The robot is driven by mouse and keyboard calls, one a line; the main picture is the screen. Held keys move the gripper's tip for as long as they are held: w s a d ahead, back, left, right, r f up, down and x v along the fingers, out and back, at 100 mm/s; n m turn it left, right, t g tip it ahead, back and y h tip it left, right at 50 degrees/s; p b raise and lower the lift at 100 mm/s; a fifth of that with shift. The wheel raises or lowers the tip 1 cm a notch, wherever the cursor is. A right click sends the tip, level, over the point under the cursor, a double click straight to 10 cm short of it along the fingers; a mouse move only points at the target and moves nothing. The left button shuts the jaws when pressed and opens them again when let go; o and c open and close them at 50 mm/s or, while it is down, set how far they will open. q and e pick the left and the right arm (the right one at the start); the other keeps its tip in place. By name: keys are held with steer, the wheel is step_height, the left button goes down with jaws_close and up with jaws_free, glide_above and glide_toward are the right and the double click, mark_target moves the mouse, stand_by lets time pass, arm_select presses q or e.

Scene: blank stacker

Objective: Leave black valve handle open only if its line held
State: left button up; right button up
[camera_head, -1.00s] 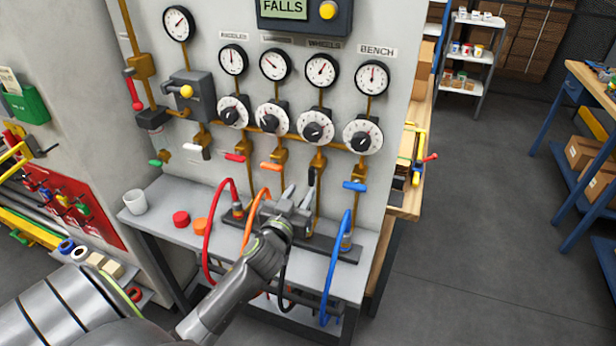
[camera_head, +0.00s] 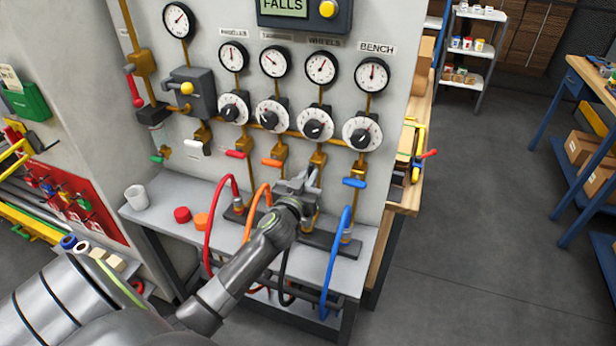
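My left gripper (camera_head: 303,180) is at the black valve's pipe, third from the left in the lower row, and covers most of that black handle. I cannot tell whether its fingers touch the handle or how far apart they are. The gauge (camera_head: 321,68) above that line, labelled "WHEELS", has its needle tilted up to the right. Its black-knobbed dial (camera_head: 315,124) sits below. The red handle (camera_head: 235,154), orange handle (camera_head: 271,162) and blue handle (camera_head: 354,183) lie crosswise. A display (camera_head: 283,7) reads "FALLS", beside a yellow button (camera_head: 327,10). My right gripper is out of view.
Red hose (camera_head: 208,235), orange hose (camera_head: 250,215) and blue hose (camera_head: 334,265) loop over the grey bench (camera_head: 165,200). A white cup (camera_head: 137,198), red cap (camera_head: 182,214) and orange cap (camera_head: 201,222) stand at its left. Open floor (camera_head: 460,240) lies right.

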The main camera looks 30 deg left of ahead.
arm_select(q)
jaws_close()
steer(key=shift+m, duration=0.4)
steer(key=shift+d+f+m+p, duration=0.1)
steer(key=shift+m+p, duration=0.3)
steer(key=shift+m, duration=2.45)
steer(key=shift+d+f+m+p, duration=0.15)
steer(key=shift+m+p, duration=0.2)
steer(key=shift+m, duration=2.55)
steer(key=shift+d+f+m+p, duration=0.1)
steer(key=shift+m+p, duration=0.3)
steer(key=shift+m, duration=2.45)
